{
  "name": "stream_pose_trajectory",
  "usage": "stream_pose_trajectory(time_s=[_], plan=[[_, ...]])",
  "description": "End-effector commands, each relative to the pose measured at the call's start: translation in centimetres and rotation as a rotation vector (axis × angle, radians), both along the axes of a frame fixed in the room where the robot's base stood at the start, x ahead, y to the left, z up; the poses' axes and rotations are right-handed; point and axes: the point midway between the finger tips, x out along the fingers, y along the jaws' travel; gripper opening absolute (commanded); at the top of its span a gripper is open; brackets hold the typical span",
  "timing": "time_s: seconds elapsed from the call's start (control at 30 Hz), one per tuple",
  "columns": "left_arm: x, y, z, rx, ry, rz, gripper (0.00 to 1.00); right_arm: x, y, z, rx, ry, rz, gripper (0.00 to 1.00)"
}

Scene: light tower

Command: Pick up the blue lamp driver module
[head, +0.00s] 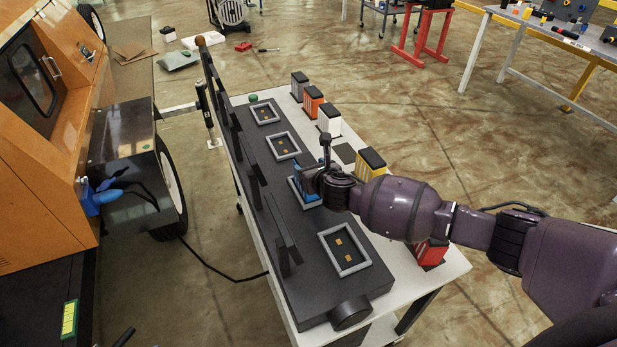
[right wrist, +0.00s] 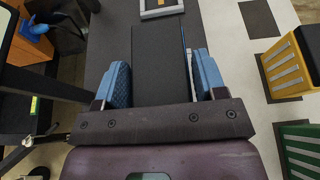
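The blue lamp driver module (head: 298,192) is at a grey-framed slot on the dark panel, mostly hidden by my right gripper in the head view. In the right wrist view it is a dark block (right wrist: 160,75) with a thin blue edge on its right. My right gripper (right wrist: 161,85) has one blue-padded finger on each side of this block. The pads look in contact with it. Whether the module touches the panel is hidden. My left gripper is not in view.
Orange (head: 313,101), white (head: 329,121), yellow-marked (head: 371,163) and red (head: 430,253) modules stand along the white table's right side. An empty framed slot (head: 344,251) lies nearer on the panel. Dark upright plates (head: 281,232) line its left edge. An orange vehicle (head: 40,120) stands left.

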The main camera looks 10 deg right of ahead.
Motion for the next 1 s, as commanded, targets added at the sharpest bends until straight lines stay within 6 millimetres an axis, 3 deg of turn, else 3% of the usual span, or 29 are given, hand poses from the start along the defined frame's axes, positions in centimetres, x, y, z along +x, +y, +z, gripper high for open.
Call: stream_pose_trajectory(time_s=[0.03,0.3,0.67,0.87,1.0], plan=[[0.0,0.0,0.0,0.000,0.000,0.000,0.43,0.0,0.0,0.0,0.000,0.000,0.000,0.57],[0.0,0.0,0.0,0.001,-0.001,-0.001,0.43,0.0,0.0,0.0,0.000,0.000,0.000,0.15],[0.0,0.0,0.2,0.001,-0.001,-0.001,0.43,0.1,0.0,0.8,0.001,-0.004,0.001,0.14],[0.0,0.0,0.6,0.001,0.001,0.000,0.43,0.1,0.0,3.9,0.001,-0.007,0.002,0.14],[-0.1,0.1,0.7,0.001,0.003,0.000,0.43,0.1,0.0,7.3,0.000,-0.008,0.003,0.14]])
